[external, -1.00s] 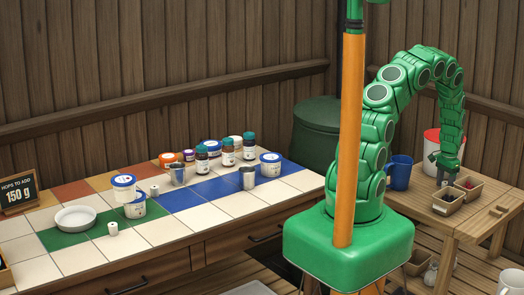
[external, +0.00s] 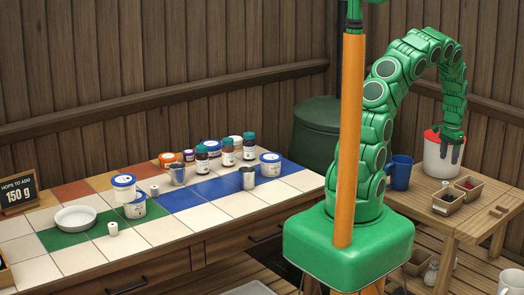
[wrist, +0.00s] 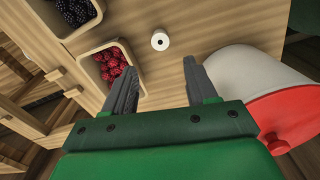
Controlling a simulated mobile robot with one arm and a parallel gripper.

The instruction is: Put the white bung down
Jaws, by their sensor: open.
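A small white bung (wrist: 160,41) with a dark hole in its middle stands on the wooden side table (wrist: 165,80) in the wrist view. It is beyond my fingertips and apart from them. My gripper (wrist: 161,66) is open and empty, with its two fingers spread. In the external view my gripper (external: 451,155) hangs above the side table, in front of the white bucket (external: 436,160). I cannot make out the bung clearly in that view.
Berry boxes, one with raspberries (wrist: 112,66) and one with blackberries (wrist: 75,11), sit left of the bung. The bucket with its red lid (wrist: 290,115) is close on the right. A blue mug (external: 400,172) stands on the side table.

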